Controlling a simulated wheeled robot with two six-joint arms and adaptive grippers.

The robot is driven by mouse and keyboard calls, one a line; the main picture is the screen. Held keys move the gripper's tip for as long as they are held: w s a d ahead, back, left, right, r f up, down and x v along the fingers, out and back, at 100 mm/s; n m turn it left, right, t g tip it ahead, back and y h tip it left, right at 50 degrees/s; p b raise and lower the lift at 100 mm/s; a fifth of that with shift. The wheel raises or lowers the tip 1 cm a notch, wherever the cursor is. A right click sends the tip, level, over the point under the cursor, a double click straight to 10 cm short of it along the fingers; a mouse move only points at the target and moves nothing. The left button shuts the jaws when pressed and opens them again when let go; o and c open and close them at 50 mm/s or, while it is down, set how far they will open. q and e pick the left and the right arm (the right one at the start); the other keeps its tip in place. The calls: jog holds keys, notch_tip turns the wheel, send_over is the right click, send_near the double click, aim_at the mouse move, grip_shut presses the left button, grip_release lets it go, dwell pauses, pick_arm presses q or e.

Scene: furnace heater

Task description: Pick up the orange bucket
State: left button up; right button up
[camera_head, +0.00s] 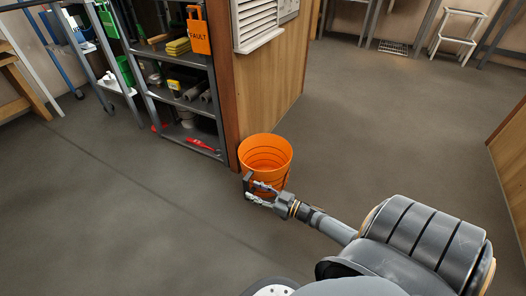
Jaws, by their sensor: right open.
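The orange bucket (266,153) stands upright and looks empty on the floor, beside the corner of a wooden partition. My right gripper (247,186) is open and in front of the bucket's lower left part in the camera_head view. Its fingers overlap the bucket's near side in the picture, and I cannot tell whether they touch it. Nothing is between the fingers that I can make out. The gripper and wrist hide part of the bucket's lower front. My left gripper is not in view.
A metal shelf rack (185,90) with tools stands left of the wooden partition (270,85). A white stool (457,35) stands at the back right. A wooden panel (512,170) is at the right edge. The grey floor is mostly clear.

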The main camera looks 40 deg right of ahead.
aim_at(246, 186)
jog(key=w+b, duration=0.2)
jog(key=w+a+f+b, duration=0.1)
jog(key=w, duration=0.1)
jog(key=shift+b, duration=0.3)
jog(key=shift+w+a+r, duration=0.15)
jog(key=shift+w+r, duration=0.05)
jog(key=shift+w, duration=0.1)
jog(key=shift+w+r, duration=0.1)
jog(key=shift+r, duration=0.05)
grip_shut()
